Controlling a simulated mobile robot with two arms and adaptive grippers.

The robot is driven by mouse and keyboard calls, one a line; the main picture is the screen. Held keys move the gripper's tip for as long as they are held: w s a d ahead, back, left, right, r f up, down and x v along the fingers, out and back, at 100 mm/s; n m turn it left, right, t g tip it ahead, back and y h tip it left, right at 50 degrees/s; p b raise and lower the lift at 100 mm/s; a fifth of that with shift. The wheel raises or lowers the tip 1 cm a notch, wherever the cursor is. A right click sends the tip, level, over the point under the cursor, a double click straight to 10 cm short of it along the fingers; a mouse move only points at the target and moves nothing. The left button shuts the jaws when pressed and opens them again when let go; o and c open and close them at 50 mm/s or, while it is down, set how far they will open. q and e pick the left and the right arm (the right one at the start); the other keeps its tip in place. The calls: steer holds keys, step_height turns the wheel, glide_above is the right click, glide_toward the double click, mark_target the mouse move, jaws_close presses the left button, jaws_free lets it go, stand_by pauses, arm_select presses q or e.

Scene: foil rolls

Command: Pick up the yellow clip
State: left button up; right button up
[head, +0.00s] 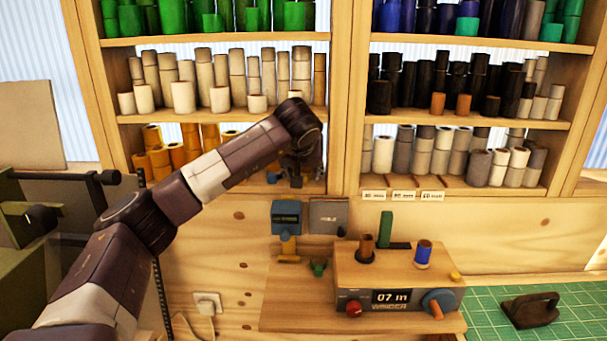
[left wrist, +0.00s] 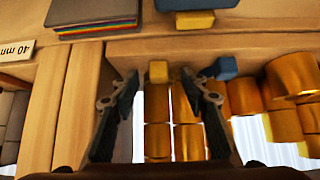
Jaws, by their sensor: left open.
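A small yellow block, which looks like the yellow clip (left wrist: 158,72), sits at the shelf's front edge in the left wrist view. My left gripper (left wrist: 162,88) is open, with one dark finger on each side of the clip's line and a gap on both sides. In the head view my left gripper (head: 298,168) is in front of the lower shelf, at the right end of the orange rolls. I cannot make out the clip there, behind the gripper. My right gripper is not in view.
Gold rolls (left wrist: 188,140) stand close behind the clip, and a blue piece (left wrist: 225,68) lies to its right. Below the shelf are a blue-grey box (head: 286,216) and a wooden winder (head: 395,268). A green cutting mat (head: 480,322) lies at the right.

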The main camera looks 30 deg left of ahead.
arm_select(q)
steer(key=shift+s+d+r, duration=0.1)
steer(key=shift+c, duration=0.6)
steer(key=c, duration=0.9)
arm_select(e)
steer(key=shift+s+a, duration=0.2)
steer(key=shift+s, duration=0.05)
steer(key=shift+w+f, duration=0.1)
